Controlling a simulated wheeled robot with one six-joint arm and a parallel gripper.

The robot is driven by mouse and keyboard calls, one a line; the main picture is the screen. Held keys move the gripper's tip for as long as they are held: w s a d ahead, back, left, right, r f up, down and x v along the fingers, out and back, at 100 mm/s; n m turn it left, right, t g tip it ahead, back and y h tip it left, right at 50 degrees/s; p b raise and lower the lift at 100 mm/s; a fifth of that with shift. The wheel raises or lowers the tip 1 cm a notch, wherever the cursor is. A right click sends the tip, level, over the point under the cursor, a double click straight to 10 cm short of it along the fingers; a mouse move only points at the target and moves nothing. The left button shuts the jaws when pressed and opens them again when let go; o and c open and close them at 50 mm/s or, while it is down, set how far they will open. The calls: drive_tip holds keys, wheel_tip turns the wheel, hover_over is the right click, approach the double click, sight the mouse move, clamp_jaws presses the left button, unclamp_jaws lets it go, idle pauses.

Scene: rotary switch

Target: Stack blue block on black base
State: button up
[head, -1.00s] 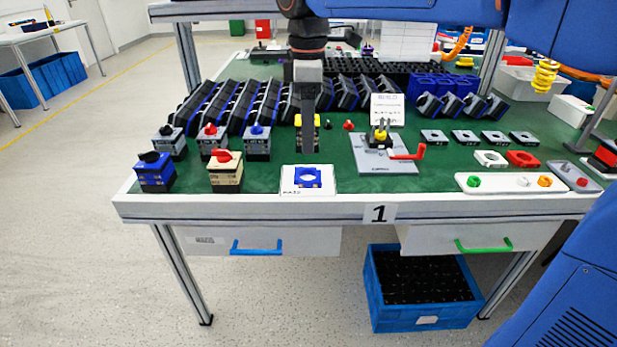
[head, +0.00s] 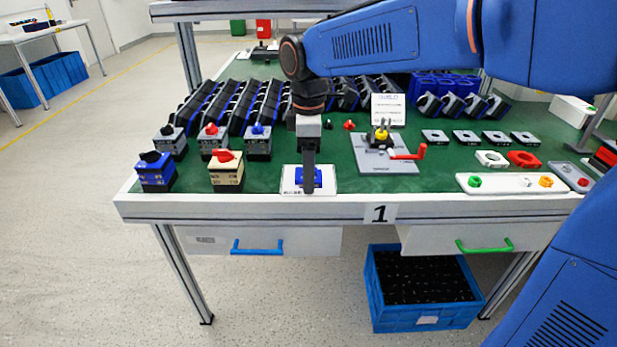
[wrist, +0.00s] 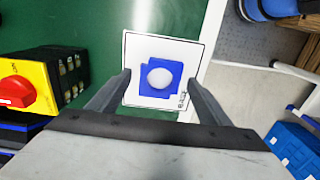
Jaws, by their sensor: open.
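The blue block (wrist: 147,92) is a flat square piece with a round opening that shows white. It lies on a white card near the table's front edge; in the head view the blue block (head: 318,178) is partly hidden by my gripper (head: 308,189). In the wrist view my gripper (wrist: 157,83) is open, with one finger on either side of the block in the picture. The gap in height is hard to tell.
The white card (head: 325,188) has print along its front edge. Blue (head: 155,175) and beige (head: 226,175) switch blocks stand to the left. A grey plate (head: 375,165) with a red crank lies to the right. Green table surface (head: 270,178) is clear beside the card.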

drive_tip(key=c, duration=1.1)
